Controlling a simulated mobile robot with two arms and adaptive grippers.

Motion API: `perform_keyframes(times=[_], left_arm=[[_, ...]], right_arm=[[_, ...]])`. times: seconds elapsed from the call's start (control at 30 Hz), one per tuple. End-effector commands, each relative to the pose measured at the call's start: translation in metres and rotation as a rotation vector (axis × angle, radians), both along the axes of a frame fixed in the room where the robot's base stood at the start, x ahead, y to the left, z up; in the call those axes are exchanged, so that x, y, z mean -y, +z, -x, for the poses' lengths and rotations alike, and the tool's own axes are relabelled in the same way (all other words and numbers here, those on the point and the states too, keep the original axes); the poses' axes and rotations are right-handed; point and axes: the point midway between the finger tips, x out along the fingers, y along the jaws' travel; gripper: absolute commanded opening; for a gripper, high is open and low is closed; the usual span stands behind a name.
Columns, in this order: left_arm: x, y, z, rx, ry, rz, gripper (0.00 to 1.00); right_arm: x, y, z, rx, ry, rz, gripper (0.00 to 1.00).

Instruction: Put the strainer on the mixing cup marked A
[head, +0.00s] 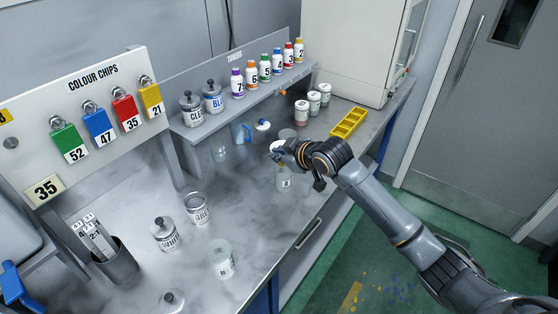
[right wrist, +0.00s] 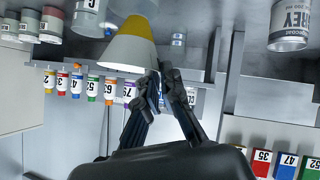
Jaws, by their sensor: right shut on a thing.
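In the head view my right gripper (head: 279,150) is above the worktop and largely hides the strainer. A clear cup (head: 284,182) stands just below the gripper. Another clear cup (head: 221,259) stands nearer the front. Their letters are too small to read surely. A cup marked C (right wrist: 88,20) is beside the strainer in the wrist view. My left gripper is not in view.
Paint cans (head: 165,234) stand at front left, near a holder of sticks (head: 115,262). Tinter bottles line a raised shelf (head: 225,118). A yellow tray (head: 348,122) and small pots are at right. The middle worktop is mostly clear.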

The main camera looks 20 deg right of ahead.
Motion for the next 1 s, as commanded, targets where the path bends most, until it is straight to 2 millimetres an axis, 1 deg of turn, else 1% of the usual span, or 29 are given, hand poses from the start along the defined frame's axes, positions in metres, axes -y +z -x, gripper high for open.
perform_keyframes(times=[0.1, 0.2, 0.33, 0.63, 0.97, 1.0], left_arm=[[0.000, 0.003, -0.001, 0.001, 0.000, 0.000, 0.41], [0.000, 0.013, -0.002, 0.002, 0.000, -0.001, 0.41], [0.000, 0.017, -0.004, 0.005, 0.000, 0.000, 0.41], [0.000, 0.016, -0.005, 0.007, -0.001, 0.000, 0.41], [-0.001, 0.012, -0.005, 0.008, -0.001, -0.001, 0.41], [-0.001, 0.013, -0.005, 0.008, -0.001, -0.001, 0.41]], right_arm=[[0.004, -0.009, -0.006, -0.002, -0.002, -0.001, 0.00], [0.004, -0.023, -0.004, -0.006, -0.001, -0.001, 0.00], [0.004, -0.036, -0.005, -0.002, -0.001, 0.001, 0.00], [0.004, -0.040, -0.005, 0.001, 0.000, 0.001, 0.00], [0.004, -0.050, -0.005, 0.000, 0.000, 0.001, 0.00], [0.004, -0.049, -0.005, 0.000, -0.001, 0.002, 0.13]])
